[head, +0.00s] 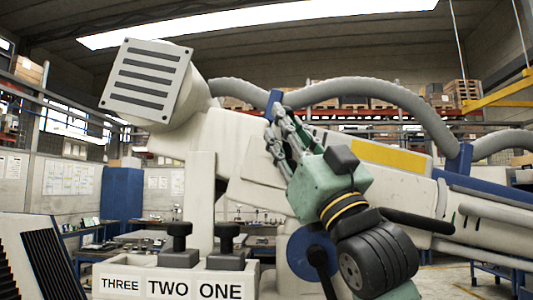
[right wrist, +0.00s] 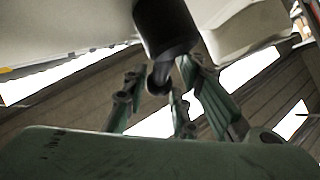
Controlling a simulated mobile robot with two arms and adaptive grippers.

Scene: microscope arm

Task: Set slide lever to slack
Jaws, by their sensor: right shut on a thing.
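My right gripper (head: 278,115) reaches up and left across the white microscope arm (head: 235,135) in the head view. Its linked fingers are close together, near a blue clamp (head: 273,102) on the grey hose. In the right wrist view the fingers (right wrist: 165,72) close around the narrow end of a dark cylindrical part (right wrist: 168,32). I cannot tell for sure that this part is the slide lever; in the head view the fingers hide it. A black lever (head: 321,268) on a blue disc (head: 299,255) shows below my gripper. My left gripper is out of view.
A white block labelled THREE, TWO, ONE (head: 103,268) stands low in front, with black knobs (head: 180,237) on it. A grey hose (head: 385,92) arches above my right gripper. A slatted white head (head: 148,80) juts out upper left. Workbenches and shelves stand farther back.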

